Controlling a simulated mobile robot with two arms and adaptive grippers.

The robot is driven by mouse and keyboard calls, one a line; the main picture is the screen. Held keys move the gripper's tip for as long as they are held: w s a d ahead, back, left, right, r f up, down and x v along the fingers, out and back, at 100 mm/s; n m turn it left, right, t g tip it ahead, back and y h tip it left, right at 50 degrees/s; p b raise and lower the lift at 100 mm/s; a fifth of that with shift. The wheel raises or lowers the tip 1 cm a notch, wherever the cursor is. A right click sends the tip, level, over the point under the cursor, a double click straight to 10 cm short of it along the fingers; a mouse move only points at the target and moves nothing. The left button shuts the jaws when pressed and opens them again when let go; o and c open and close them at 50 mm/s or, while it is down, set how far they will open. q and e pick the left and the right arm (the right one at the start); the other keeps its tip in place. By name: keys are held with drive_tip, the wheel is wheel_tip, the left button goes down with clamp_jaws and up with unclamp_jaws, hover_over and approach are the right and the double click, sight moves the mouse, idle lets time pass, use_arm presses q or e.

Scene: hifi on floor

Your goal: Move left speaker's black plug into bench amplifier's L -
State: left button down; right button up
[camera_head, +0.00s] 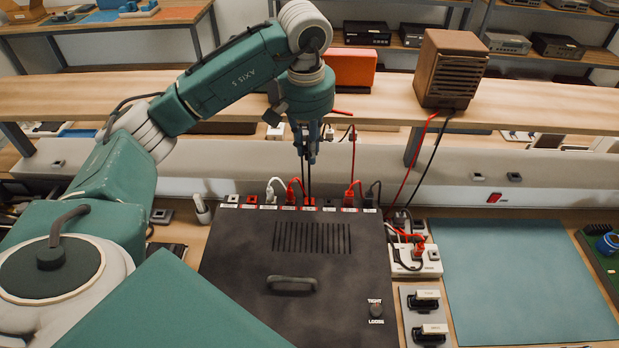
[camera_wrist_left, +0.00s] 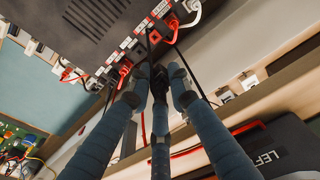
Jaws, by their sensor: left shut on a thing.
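My left gripper (camera_head: 308,155) is shut above the back edge of the bench amplifier (camera_head: 250,255), a black box with top vents. In the left wrist view, its fingers (camera_wrist_left: 158,85) close around a small dark piece, apparently the black plug (camera_wrist_left: 159,76); the fingers hide most of it. Thin black lines run below the gripper toward the socket row; I cannot tell whether they are cable or fingers. The left speaker (camera_head: 355,68) is an orange-red box on the raised shelf, partly behind my arm; its dark face reads LEFT (camera_wrist_left: 265,158). My right gripper is not in view.
Along the amplifier's back edge stand a white plug (camera_head: 271,188), red plugs (camera_head: 350,190) and a black plug (camera_head: 373,190), close to my fingers. A brown speaker (camera_head: 450,68) trails red and black cables. A power strip (camera_head: 415,258) lies right; the teal mat (camera_head: 520,280) is bare.

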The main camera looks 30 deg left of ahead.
use_arm(q)
wheel_tip(320, 180, up, 4)
drive_tip(key=shift+r, duration=0.2)
drive_tip(key=shift+w+d, duration=0.15)
drive_tip(key=m+p, duration=0.1)
drive_tip(key=p, duration=0.2)
hover_over(329, 201)
wheel_tip(329, 201, down, 12)
drive_tip(key=shift+s+d+f+b, duration=0.1)
drive_tip(key=shift+f+b, duration=0.4)
drive_tip(key=shift+f, duration=0.8)
drive_tip(key=shift+s+d+f+b, duration=0.1)
drive_tip(key=shift+f+b, duration=0.35)
drive_tip(key=shift+f, duration=0.85)
drive_tip(key=shift+f+b, duration=0.8)
drive_tip(key=shift+b, duration=0.3)
drive_tip(key=shift+f+b, duration=0.15)
drive_tip(key=shift+b, duration=0.6)
idle(1.9)
